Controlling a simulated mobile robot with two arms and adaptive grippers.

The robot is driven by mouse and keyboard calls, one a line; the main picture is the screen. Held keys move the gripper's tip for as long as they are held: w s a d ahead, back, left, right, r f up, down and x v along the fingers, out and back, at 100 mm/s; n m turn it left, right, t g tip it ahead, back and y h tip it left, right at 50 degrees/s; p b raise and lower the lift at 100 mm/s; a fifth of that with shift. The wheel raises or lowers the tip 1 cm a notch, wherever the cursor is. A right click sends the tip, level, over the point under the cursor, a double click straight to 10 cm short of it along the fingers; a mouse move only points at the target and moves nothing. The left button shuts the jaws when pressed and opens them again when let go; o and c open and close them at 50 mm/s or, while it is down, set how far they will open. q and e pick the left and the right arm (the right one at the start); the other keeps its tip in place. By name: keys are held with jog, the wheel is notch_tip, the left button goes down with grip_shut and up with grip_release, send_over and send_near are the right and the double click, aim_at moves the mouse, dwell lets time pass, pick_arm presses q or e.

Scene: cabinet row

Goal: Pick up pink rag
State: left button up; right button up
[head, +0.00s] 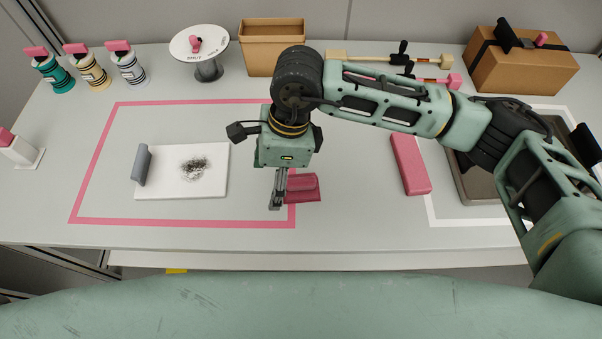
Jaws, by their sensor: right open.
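The pink rag (304,188) lies folded on the table across the right side of the pink taped outline, near its front corner. My right gripper (276,205) points down at the rag's left edge. Its fingers overlap that edge in the head view, and I cannot tell whether they touch the rag. The right gripper is open. My right arm comes in from the right and hides part of the table behind it. My left gripper is not in view.
A white board (215,180) with a dark smudge and a grey roller-like piece lies left of the gripper. A pink block (410,165) and a grey tray (470,188) are at right. Bottles (92,70), a round stand (208,70), and boxes (258,55) line the back.

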jog(key=t+h, duration=0.1)
jog(key=h, duration=0.1)
send_over(302, 180)
jog(key=shift+w+a+f, duration=0.1)
jog(key=shift+w+a, duration=0.25)
jog(key=shift+a, duration=0.1)
jog(key=shift+d+f+b, duration=0.25)
jog(key=shift+f+b, duration=0.2)
jog(key=shift+f, duration=0.35)
jog(key=f, duration=0.2)
jog(key=f+b, duration=0.1)
jog(key=f, duration=0.3)
jog(key=shift+s+d, duration=0.15)
jog(key=shift+s, duration=0.2)
jog(key=c, duration=1.1)
